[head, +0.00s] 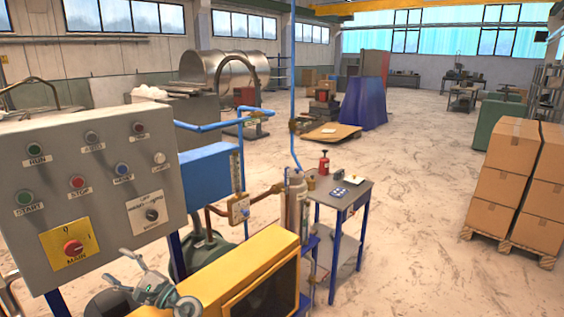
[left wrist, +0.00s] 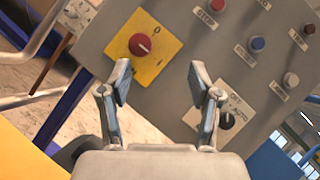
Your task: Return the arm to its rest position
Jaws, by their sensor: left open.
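My left gripper (head: 136,264) is in front of the lower part of the grey control panel (head: 105,185) in the head view. It is open and empty, with its two fingers spread apart in the left wrist view (left wrist: 160,85). The red main knob (head: 73,247) on its yellow plate lies to the left of the gripper; it also shows in the left wrist view (left wrist: 140,44), behind the space by the left finger. A black selector knob (head: 152,214) on a white plate is above the gripper. My right gripper is not in view.
A yellow box with a dark window (head: 262,290) stands just right of the gripper. Behind it are a blue box (head: 212,172), pipes and a small table (head: 345,190). Stacked cartons (head: 515,185) stand on a pallet at right. The floor between is open.

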